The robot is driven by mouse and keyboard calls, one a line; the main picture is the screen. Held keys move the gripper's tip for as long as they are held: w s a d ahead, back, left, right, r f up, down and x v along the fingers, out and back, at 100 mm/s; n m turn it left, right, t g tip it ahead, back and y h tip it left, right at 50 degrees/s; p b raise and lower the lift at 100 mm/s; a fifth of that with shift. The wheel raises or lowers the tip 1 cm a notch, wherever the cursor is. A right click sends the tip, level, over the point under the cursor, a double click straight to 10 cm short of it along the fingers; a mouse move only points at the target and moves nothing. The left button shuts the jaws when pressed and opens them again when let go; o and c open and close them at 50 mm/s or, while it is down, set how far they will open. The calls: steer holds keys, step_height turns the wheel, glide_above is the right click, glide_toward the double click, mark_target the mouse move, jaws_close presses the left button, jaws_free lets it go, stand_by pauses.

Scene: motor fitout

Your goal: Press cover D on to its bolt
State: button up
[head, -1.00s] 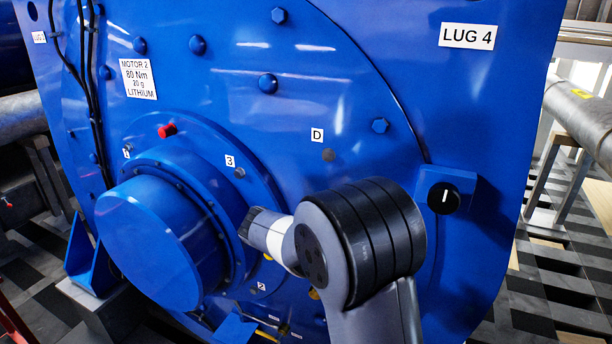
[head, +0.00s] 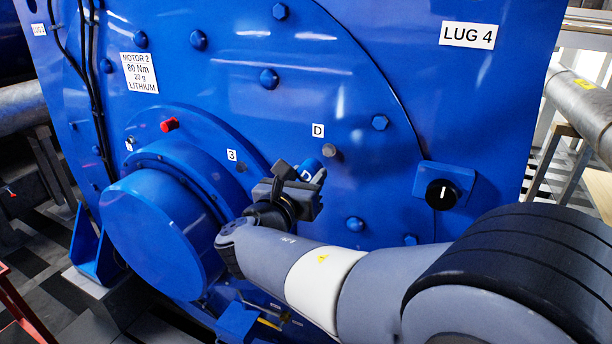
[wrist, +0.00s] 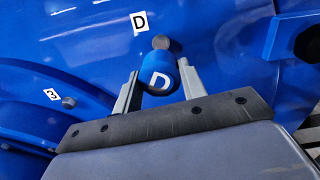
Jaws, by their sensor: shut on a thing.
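Cover D, a small blue cap with a white D (wrist: 159,77), is held between the two fingers of my gripper (wrist: 158,90) in the wrist view. In the head view the cap (head: 310,168) shows at the end of my gripper (head: 300,185). The bare grey bolt (head: 330,152) stands on the blue motor face just below the D label (head: 318,131). In the wrist view the bolt (wrist: 161,42) appears just above the cap, under the D label (wrist: 139,22). The gap in depth between cap and bolt is hard to tell.
A black knob (head: 442,195) on a blue box sits right of the bolt. The big round motor hub (head: 155,235) juts out at left. A red cap (head: 169,125) and several blue caps are on the face. Bolt 3 (head: 241,167) is left of my gripper.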

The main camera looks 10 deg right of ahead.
mark_target(327, 152)
steer(key=shift+x, duration=2.85)
steer(key=shift+x, duration=1.55)
steer(key=o, duration=1)
steer(key=shift+o, duration=0.2)
steer(key=shift+s, duration=0.1)
steer(key=b+v, duration=0.2)
steer(key=v, duration=0.8)
steer(key=shift+s+a, duration=0.15)
steer(key=shift+s, duration=0.1)
steer(key=p+x, duration=0.1)
steer(key=x, duration=1)
steer(key=shift+p, duration=0.35)
steer(key=shift+s+a, duration=0.25)
steer(key=shift+s, duration=0.1)
